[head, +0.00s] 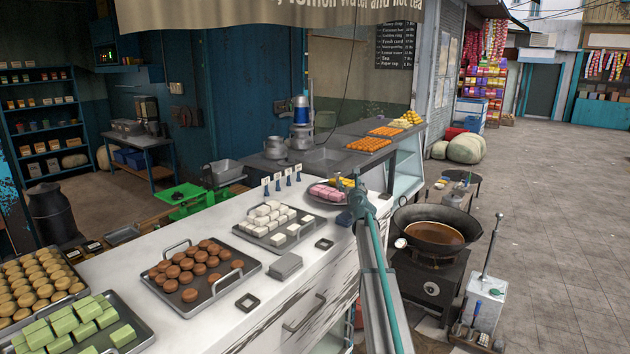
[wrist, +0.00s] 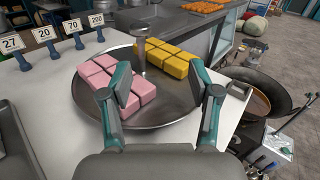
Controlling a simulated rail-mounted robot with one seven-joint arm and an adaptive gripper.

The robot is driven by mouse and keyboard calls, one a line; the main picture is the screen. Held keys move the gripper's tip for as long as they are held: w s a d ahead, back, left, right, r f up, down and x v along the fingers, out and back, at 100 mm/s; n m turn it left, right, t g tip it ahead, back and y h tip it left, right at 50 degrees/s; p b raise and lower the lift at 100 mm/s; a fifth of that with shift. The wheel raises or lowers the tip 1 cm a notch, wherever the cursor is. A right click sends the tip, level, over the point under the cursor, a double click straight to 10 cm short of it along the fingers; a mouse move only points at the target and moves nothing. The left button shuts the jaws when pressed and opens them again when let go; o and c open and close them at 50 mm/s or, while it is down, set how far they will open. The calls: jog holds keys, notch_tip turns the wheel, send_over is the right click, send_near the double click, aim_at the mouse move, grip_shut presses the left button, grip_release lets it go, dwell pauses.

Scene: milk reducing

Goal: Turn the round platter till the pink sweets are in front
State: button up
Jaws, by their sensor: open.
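The round metal platter (wrist: 170,112) lies on the white counter and also shows in the head view, partly behind my arm. In the wrist view the pink sweets (wrist: 96,77) are on its left side, reaching toward the near left. The yellow sweets (wrist: 160,58) are at its far right. A grey upright post (wrist: 140,42) rises near the platter's far middle. My gripper (wrist: 163,82) is open above the near part of the platter. Its left finger overlaps the pink sweets in the picture; I cannot tell whether it touches them. The head view shows the pink sweets (head: 326,193) left of my gripper.
Price signs on blue stands (wrist: 70,32) stand left of the platter. A tray of white sweets (head: 262,232) and a tray of brown sweets (head: 205,290) lie nearer on the counter. A dark wok (head: 437,230) stands off the counter's right side.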

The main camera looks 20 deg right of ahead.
aim_at(338, 175)
jog(key=w+a, duration=0.2)
jog(key=w, duration=0.1)
jog(key=shift+w+m, duration=0.15)
jog(key=shift+m, duration=0.15)
jog(key=shift+w+a+r, duration=0.1)
jog(key=shift+w, duration=0.1)
jog(key=p+x, duration=0.1)
jog(key=x, duration=0.9)
jog(key=shift+w+a, duration=0.1)
grip_shut()
